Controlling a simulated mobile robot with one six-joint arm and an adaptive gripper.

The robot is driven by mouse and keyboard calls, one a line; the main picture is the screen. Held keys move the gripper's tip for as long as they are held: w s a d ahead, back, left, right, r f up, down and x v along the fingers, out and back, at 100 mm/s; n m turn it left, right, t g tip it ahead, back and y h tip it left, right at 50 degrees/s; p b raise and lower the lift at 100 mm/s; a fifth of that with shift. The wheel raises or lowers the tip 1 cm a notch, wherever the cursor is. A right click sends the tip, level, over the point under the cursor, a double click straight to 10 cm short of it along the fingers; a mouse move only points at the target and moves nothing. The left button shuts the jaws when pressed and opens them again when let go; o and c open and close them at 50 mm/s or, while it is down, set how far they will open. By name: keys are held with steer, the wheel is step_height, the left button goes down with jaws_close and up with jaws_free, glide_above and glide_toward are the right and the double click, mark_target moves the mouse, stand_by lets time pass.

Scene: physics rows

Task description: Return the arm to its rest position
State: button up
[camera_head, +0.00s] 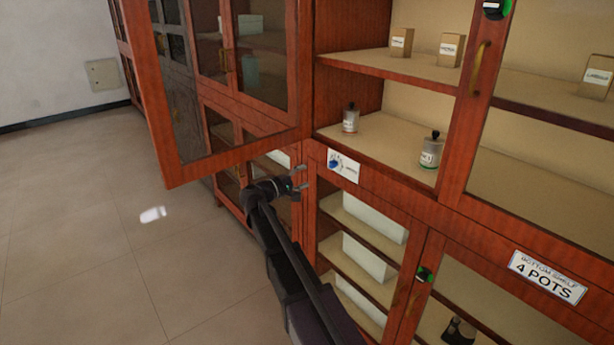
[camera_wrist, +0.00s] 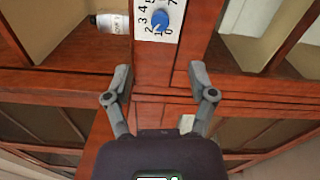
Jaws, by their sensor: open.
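My gripper (camera_head: 298,178) is at the end of my black arm, in front of the red-brown wooden cabinet (camera_head: 310,215), near its middle rail. In the wrist view my gripper (camera_wrist: 160,85) has its two fingers spread apart with nothing between them. A white label with a blue dial (camera_wrist: 160,20) lies just beyond the fingertips there. The same dial label (camera_head: 344,166) shows to the right of the gripper in the head view.
An open glass door (camera_head: 168,172) swings out at left, close above the gripper. Bottles (camera_head: 351,118) and small boxes (camera_head: 401,42) stand on the shelves. A right glass door (camera_head: 470,170) looks closed. Tiled floor (camera_head: 80,240) at left is clear apart from a white patch.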

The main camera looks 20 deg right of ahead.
stand_by(0.3)
steer(key=s+a+f+m+g+y, duration=0.1)
steer(key=s+f+m+g+y, duration=0.2)
steer(key=s+f+y, duration=0.55)
steer(key=s+a+f+m+g+y, duration=0.3)
steer(key=s+f, duration=0.6)
steer(key=s, duration=0.8)
steer(key=s+a+y, duration=0.3)
steer(key=s+y, duration=0.2)
step_height(320, 180, up, 12)
steer(key=p, duration=1.2)
steer(key=shift+s+f+g+p, duration=0.15)
steer(key=shift+f+g+p, duration=0.15)
steer(key=shift+g, duration=0.1)
steer(key=shift+c, duration=1)
